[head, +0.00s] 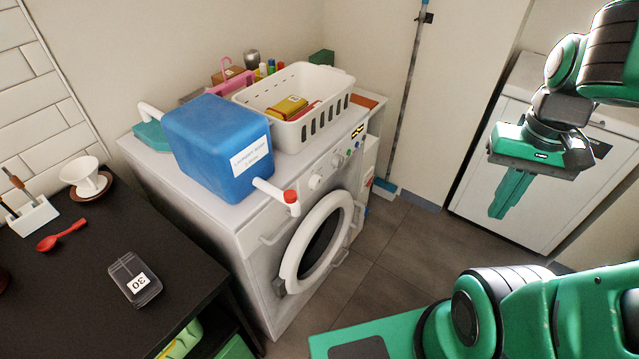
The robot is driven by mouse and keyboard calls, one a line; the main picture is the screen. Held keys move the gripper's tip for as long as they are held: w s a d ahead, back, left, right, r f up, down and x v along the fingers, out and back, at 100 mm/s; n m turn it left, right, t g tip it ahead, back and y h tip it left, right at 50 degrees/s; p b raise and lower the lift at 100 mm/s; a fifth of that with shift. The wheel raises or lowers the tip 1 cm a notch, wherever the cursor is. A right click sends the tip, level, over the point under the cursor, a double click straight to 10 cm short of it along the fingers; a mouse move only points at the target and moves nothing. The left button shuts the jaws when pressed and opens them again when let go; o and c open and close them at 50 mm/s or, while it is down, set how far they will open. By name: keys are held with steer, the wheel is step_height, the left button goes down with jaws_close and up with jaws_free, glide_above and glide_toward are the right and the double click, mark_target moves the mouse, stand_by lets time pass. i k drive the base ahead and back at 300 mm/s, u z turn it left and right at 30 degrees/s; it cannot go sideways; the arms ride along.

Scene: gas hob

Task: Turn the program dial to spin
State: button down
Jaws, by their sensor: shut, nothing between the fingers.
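A white front-loading washing machine (258,232) stands against the wall, its round door (322,243) facing right and forward. On its control strip are two round white dials, one nearer the middle (316,182) and one a little further right (336,162). Their markings are too small to read, so I cannot tell which is the program dial or where it points. My gripper (499,208) is at the right, well away from the machine, pointing down with its fingers together and empty. It shows in front of a white cabinet.
A blue labelled container (215,145) sits on the machine, its red-capped spout (290,196) jutting over the front edge near the dials. A white basket (319,101) stands behind it. A black counter (85,285) is at left. Tiled floor (405,245) is clear between machine and gripper.

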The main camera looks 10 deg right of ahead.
mark_target(316, 182)
steer(key=z, duration=1.25)
steer(key=k, duration=1.25)
steer(key=u, duration=1.35)
steer(key=i, duration=1)
